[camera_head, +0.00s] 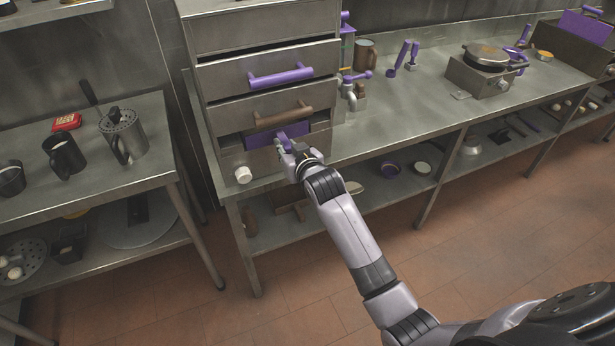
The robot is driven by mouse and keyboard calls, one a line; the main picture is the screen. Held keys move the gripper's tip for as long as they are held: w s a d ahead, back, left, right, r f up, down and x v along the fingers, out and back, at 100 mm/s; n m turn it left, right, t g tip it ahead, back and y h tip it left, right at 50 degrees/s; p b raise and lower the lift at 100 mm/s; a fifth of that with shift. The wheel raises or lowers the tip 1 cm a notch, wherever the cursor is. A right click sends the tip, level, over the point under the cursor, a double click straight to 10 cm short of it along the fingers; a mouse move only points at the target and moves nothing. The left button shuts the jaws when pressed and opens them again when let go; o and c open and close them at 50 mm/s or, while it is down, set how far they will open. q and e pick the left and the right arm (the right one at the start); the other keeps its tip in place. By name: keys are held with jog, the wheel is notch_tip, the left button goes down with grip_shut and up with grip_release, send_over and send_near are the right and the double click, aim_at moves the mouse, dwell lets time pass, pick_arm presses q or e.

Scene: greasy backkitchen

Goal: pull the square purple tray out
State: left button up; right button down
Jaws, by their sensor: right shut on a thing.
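The square purple tray (263,138) shows as a purple front in the low opening of the metal drawer cabinet (268,50), under the drawer with the brown handle. My right gripper (287,145) is at its front and shut on a purple part of it; the fingers and wrist hide much of the contact. How far the tray extends inside the cabinet is hidden. My left gripper is not in view.
Above the tray are drawers with a brown handle (284,116) and a purple handle (280,76). A tap (350,92) stands right of the cabinet. The counter (420,110) has free room beyond.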

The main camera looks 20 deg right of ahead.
jog(key=shift+s+r, duration=0.1)
jog(key=shift+s, duration=0.15)
jog(key=shift+s+p, duration=0.3)
jog(key=shift+p, duration=0.1)
jog(key=shift+s+p, duration=0.3)
jog(key=shift+s, duration=0.15)
jog(key=s+p, duration=0.9)
jog(key=s, duration=1.2)
jog(key=shift+d, duration=0.4)
dwell(0.7)
dwell(0.4)
